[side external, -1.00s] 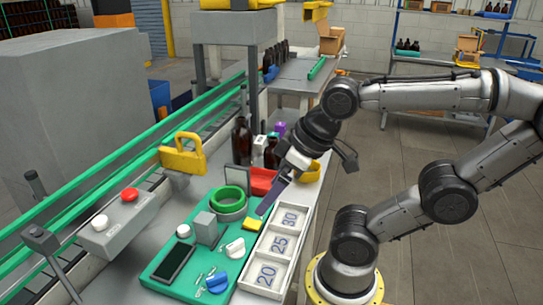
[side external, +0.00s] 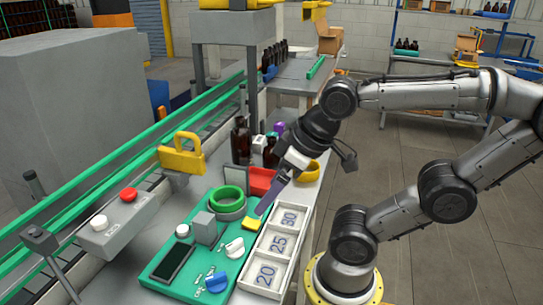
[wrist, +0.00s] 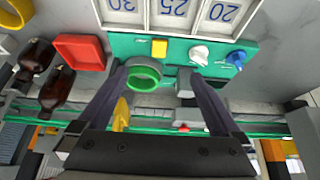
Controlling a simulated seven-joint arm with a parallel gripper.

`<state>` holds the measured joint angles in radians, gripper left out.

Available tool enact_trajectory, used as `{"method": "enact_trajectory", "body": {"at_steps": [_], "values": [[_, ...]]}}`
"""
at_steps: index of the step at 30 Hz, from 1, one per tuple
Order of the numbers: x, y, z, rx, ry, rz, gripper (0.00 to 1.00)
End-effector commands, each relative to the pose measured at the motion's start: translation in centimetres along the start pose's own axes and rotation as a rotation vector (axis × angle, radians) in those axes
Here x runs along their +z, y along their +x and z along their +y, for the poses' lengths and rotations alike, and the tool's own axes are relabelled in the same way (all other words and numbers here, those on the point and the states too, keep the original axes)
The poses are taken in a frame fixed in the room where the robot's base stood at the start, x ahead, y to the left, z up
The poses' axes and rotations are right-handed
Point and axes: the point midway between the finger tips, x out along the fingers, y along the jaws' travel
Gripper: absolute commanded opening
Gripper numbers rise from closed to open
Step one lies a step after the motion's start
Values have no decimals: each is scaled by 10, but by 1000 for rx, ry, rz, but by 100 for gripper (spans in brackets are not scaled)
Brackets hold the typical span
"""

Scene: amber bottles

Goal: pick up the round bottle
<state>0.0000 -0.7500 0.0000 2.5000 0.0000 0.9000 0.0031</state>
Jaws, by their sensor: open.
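Two amber bottles stand on the bench behind the green board. One amber bottle (side external: 241,143) is left of a white box, and another amber bottle (side external: 270,152) is right of it, close to my arm. In the wrist view two amber bottles, an upper one (wrist: 37,55) and a lower one (wrist: 57,88), lie at the left edge, outside my fingers. I cannot tell which is the round one. My gripper (side external: 262,207) is open and empty, pointing down over the board's right edge, in front of the bottles. In the wrist view its fingers (wrist: 157,76) spread on either side of a green ring.
A red tray (side external: 261,181) and a yellow ring (side external: 309,172) sit near the bottles. The green ring (side external: 228,200), grey blocks and knobs crowd the green board (side external: 165,268). A white numbered tray (side external: 262,291) lies along the bench's right edge.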

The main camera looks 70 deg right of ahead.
Motion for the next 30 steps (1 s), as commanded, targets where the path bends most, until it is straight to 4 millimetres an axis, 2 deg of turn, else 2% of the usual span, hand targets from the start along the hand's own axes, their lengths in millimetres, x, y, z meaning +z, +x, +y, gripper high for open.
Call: {"method": "enact_trajectory", "body": {"at_steps": [3,5,8,13,17,21,24,27,30], "values": [[4,-2,0,1,52,-22,100],[-4,-12,0,1,100,-21,100],[-27,-26,5,17,205,-49,100],[-77,-39,37,94,476,-134,100],[-112,-36,82,167,711,-209,100],[-134,-25,146,241,953,-287,100],[-136,-13,195,281,1094,-335,100],[-127,0,238,307,1194,-370,100],[-113,9,262,320,1259,-402,100]]}}
